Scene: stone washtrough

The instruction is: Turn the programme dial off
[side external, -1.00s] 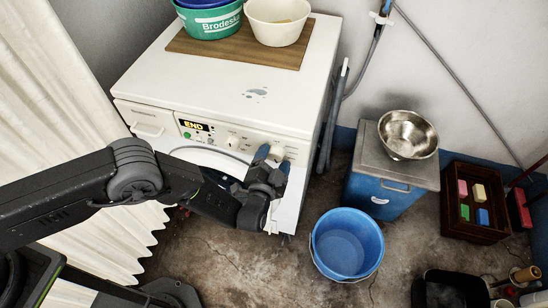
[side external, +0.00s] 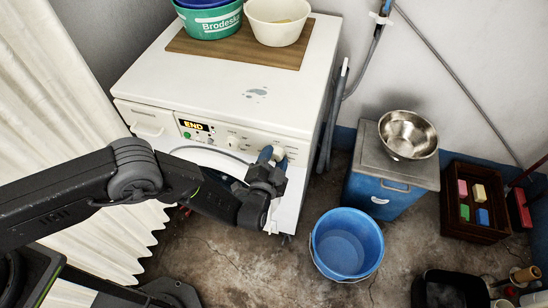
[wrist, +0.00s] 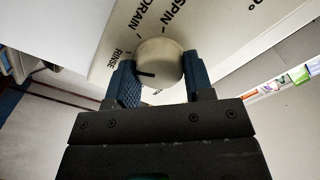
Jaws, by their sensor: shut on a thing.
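The programme dial (wrist: 160,60) is a round cream knob on the front panel of a white washing machine (side external: 225,80). It also shows in the side view (side external: 279,153), partly hidden by my gripper. In the wrist view the dial's black mark points left, towards the side where RINSE is printed; DRAIN and SPIN are printed farther round. My gripper (wrist: 160,77) is shut on the dial, one blue finger at each side. In the side view my gripper (side external: 271,158) is at the right end of the panel. The machine's display (side external: 195,125) reads END.
A green tub (side external: 215,24) and a cream bowl (side external: 279,22) stand on a board on the machine. A blue bucket (side external: 346,244) is on the floor to the right. Behind it a steel bowl (side external: 408,134) sits on a blue cabinet (side external: 373,197). A pale curtain hangs at left.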

